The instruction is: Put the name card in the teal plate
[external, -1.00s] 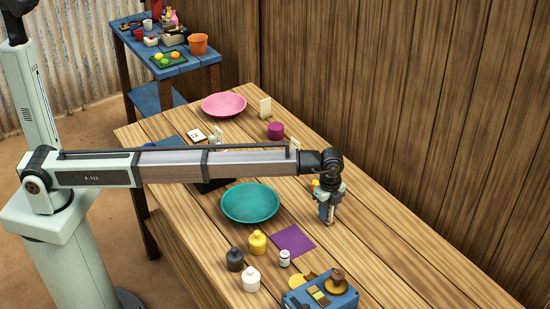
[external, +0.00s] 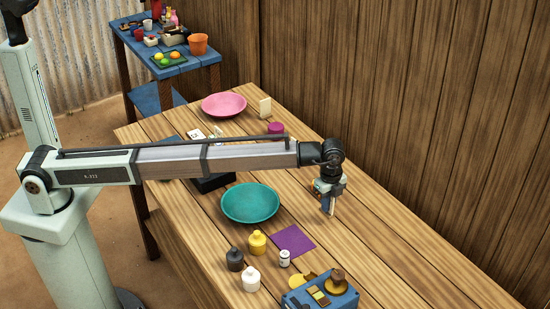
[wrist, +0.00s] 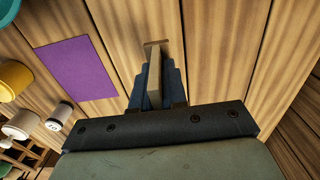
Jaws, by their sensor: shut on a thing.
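My gripper (external: 327,204) is shut on a pale, thin upright piece, which looks like the name card (wrist: 155,82). In the wrist view the card stands between the two dark blue fingers, with a wider brownish end beyond their tips. In the external view only a pale sliver of it shows beside the fingers. My gripper is above the wooden table, to the right of the teal plate (external: 250,204). The teal plate is round, shallow and empty.
A blue box (external: 320,294) stands at the front. The table right of my gripper is clear.

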